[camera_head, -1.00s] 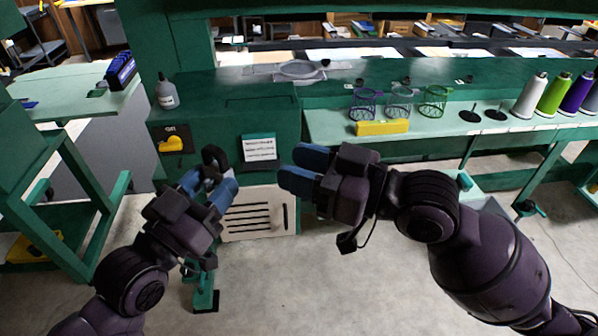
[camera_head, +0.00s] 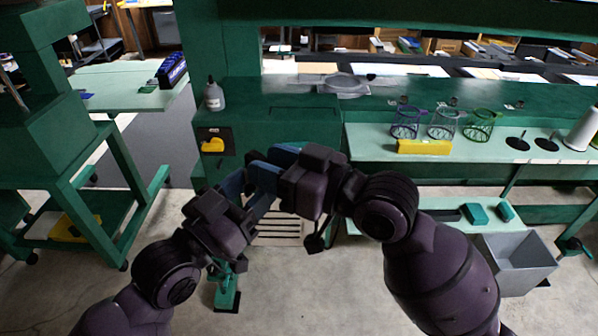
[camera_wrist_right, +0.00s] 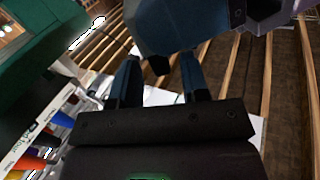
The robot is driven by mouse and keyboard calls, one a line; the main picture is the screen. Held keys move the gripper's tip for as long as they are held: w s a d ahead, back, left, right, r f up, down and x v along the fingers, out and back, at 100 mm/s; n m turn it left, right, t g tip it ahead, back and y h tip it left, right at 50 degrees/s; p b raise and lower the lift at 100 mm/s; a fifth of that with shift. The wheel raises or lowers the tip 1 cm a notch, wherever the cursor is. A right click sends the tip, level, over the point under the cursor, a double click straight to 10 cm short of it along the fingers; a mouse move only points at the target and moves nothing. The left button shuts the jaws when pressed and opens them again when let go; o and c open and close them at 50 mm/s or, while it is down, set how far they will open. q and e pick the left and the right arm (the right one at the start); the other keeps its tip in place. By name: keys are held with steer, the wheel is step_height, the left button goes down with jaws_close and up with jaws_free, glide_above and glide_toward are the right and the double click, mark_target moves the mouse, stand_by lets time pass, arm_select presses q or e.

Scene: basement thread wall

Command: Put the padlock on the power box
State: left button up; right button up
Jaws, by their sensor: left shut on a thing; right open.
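The power box is a black panel with a yellow switch (camera_head: 213,145) on the green machine's front, left of both grippers in the head view. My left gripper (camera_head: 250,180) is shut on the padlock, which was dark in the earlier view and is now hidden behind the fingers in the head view. My right gripper (camera_head: 262,165) is open, its blue fingers overlapping the left ones in the picture. In the right wrist view, a dark piece (camera_wrist_right: 159,65), probably part of the padlock, shows by the left gripper's blue finger (camera_wrist_right: 185,25), between the right fingertips.
A grey bottle (camera_head: 213,97) stands on the green machine top. A shelf at right holds a yellow block (camera_head: 424,147), wire cups (camera_head: 442,124) and a spool (camera_head: 582,130). A grey bin (camera_head: 514,265) stands on the floor at right. Floor in front is mostly clear.

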steer(key=shift+x, duration=1)
steer(key=shift+c, duration=0.4)
steer(key=shift+s, duration=0.1)
jaws_close()
arm_select(q)
steer(key=o, duration=1.1)
steer(key=shift+s, duration=0.1)
